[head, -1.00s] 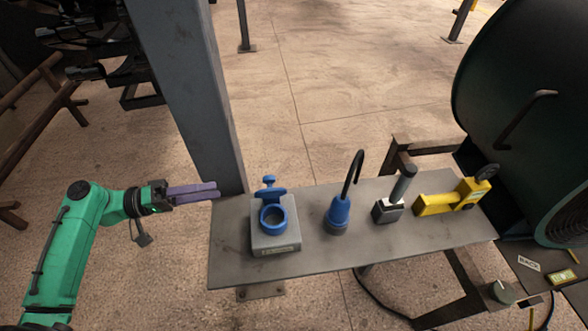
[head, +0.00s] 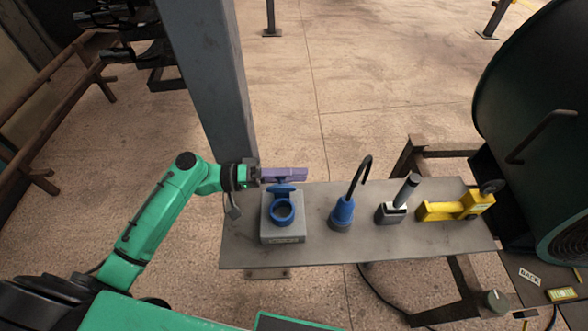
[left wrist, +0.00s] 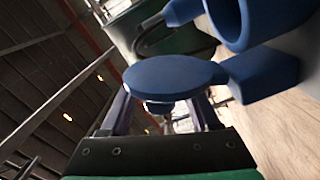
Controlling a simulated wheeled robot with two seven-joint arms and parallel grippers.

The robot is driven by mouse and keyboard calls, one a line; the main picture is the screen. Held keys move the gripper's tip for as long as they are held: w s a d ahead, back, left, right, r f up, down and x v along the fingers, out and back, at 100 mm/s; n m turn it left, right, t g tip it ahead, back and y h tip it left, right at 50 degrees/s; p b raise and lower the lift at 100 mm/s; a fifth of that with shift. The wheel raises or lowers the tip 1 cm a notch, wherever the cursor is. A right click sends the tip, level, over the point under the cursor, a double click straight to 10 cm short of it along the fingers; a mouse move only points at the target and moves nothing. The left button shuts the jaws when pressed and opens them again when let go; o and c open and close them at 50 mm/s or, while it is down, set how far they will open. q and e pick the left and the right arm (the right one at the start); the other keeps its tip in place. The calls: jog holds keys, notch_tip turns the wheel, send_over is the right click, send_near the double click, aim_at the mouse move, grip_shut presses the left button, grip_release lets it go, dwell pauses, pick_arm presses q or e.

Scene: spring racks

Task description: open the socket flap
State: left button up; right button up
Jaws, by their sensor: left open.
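The grey socket box (head: 283,232) stands at the left end of the bench with a blue socket ring (head: 282,212) on top. The round blue flap (head: 282,188) stands off the ring at its far side, so the ring's opening shows. My left gripper (head: 300,174) is open, with its purple fingers level just behind and above the flap. In the left wrist view the flap's disc (left wrist: 175,77) lies across the space before my spread fingers (left wrist: 162,112), and the ring (left wrist: 238,18) is at upper right. I cannot tell whether the fingers touch the flap. My right gripper is out of view.
To the right on the bench (head: 330,253) stand a blue plug with a black cable (head: 342,212), a grey block with a handle (head: 392,212) and a yellow tool (head: 455,206). A grey post (head: 210,90) rises close behind my left gripper. A dark drum (head: 535,100) is at right.

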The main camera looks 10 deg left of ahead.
pick_arm(q)
grip_shut()
dwell(1.4)
